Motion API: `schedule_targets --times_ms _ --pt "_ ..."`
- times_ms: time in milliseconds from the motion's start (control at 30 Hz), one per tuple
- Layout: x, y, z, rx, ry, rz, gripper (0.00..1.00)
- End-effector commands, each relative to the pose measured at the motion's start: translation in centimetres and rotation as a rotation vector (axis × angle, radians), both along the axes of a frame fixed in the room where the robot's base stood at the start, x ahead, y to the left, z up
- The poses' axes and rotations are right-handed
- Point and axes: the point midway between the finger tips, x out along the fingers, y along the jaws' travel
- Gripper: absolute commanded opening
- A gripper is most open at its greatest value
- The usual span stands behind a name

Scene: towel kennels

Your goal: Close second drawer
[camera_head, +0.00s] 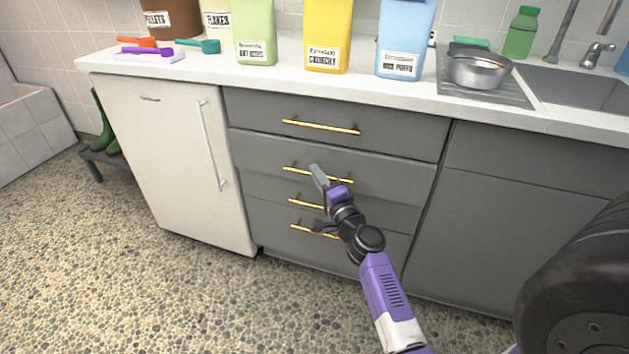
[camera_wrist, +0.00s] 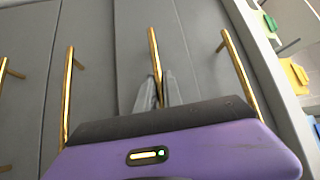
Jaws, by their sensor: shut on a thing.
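The second drawer (camera_head: 262,160) is in the grey cabinet, below the top drawer. Its front stands out a little from the fronts around it, so it is partly open. Its brass bar handle (camera_head: 294,168) runs across the front; in the wrist view the same handle (camera_wrist: 153,45) runs down between my fingers. My gripper (camera_head: 328,182) is shut on this handle, with one grey finger on each side of it in the wrist view (camera_wrist: 158,92). The purple gripper body hides part of the drawer front and the lower handles.
The top drawer (camera_head: 400,135) is above, and two lower drawers with brass handles are below. A white fridge (camera_head: 165,160) stands left and a grey cupboard door (camera_head: 500,210) right. The countertop (camera_head: 200,77) holds food containers and a metal bowl (camera_head: 478,72). The pebbled floor in front is clear.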

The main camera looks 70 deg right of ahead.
Motion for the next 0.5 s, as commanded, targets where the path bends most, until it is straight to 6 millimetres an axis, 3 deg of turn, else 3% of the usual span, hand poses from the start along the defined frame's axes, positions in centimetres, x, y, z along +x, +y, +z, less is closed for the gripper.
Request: schedule_targets --times_ms 167,467,500 --pt "0.1 -2.1 0.0 0.002 0.0 -0.002 0.0" --pt "0.0 -2.4 -0.1 0.005 0.0 -0.005 0.0" --pt "0.0 -2.4 -0.1 0.005 0.0 -0.005 0.17"
